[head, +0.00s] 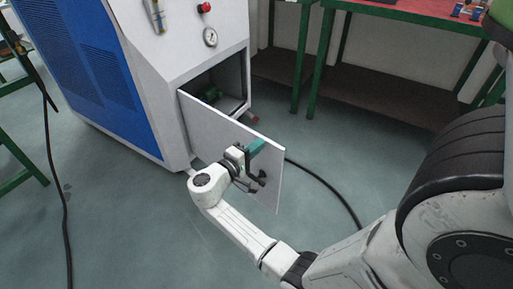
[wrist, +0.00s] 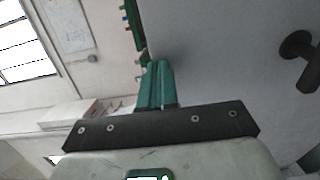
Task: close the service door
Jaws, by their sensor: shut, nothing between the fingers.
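The service door (head: 205,122) is a white panel that stands open, swung out from the lower front of the white and blue generator cabinet (head: 165,75). Its opening (head: 222,85) shows a dark inside with green parts. My gripper (head: 257,146) has green fingers pressed together, empty, at the outer face of the door near its upper free part. In the wrist view the closed fingers (wrist: 158,82) lie along the grey door face (wrist: 225,50), and a dark round knob (wrist: 297,46) stands on it to the right. I cannot tell whether the fingers touch the door.
A gauge (head: 210,37) and a red button (head: 204,7) sit on the cabinet above the opening. A green-legged workbench (head: 390,12) stands at the back right. A black cable (head: 335,192) runs across the floor behind the door. The floor in front is mostly clear.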

